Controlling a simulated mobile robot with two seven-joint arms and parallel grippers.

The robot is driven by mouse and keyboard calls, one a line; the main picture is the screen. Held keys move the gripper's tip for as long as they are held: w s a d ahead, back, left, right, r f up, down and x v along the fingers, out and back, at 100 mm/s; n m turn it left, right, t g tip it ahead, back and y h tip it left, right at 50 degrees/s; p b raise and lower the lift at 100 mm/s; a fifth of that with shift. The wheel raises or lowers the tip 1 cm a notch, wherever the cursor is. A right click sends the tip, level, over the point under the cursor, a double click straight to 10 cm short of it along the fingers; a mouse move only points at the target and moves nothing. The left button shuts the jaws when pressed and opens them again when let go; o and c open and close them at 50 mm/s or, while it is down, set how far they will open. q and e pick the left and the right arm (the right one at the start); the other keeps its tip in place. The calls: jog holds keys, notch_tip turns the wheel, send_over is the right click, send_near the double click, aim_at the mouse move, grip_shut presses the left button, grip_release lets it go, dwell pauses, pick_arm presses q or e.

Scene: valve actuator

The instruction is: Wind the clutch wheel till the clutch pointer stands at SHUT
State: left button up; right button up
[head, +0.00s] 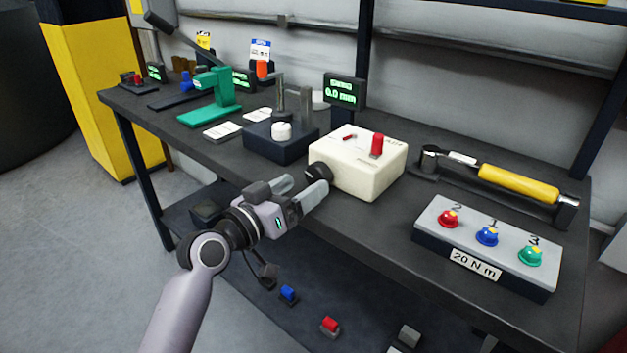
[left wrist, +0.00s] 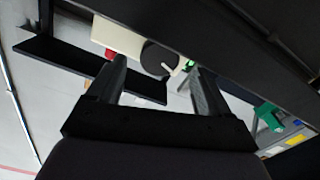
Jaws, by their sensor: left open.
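The cream valve box (head: 357,168) stands at the front of the dark bench, with a red handle (head: 377,146) and a small red pointer (head: 350,136) on top. The lettering near them is too small to read. The black clutch wheel (head: 318,172) sticks out of the box's side facing my left gripper. In the left wrist view the wheel (left wrist: 158,58) carries a pale mark and appears between the fingertips. My left gripper (head: 306,187) is open, its fingers pointing at the wheel. I cannot tell whether they touch it. My right gripper is not in view.
A dark block with a white knob (head: 281,131) stands left of the box, near a display (head: 343,91) reading 0.0 mm. A yellow-handled wrench (head: 518,184) and a box with coloured knobs (head: 487,244) lie to the right. A lower shelf (head: 300,290) runs below.

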aim_at(314, 178)
pick_arm(q)
jog(key=shift+x, duration=2.05)
jog(key=c, duration=1)
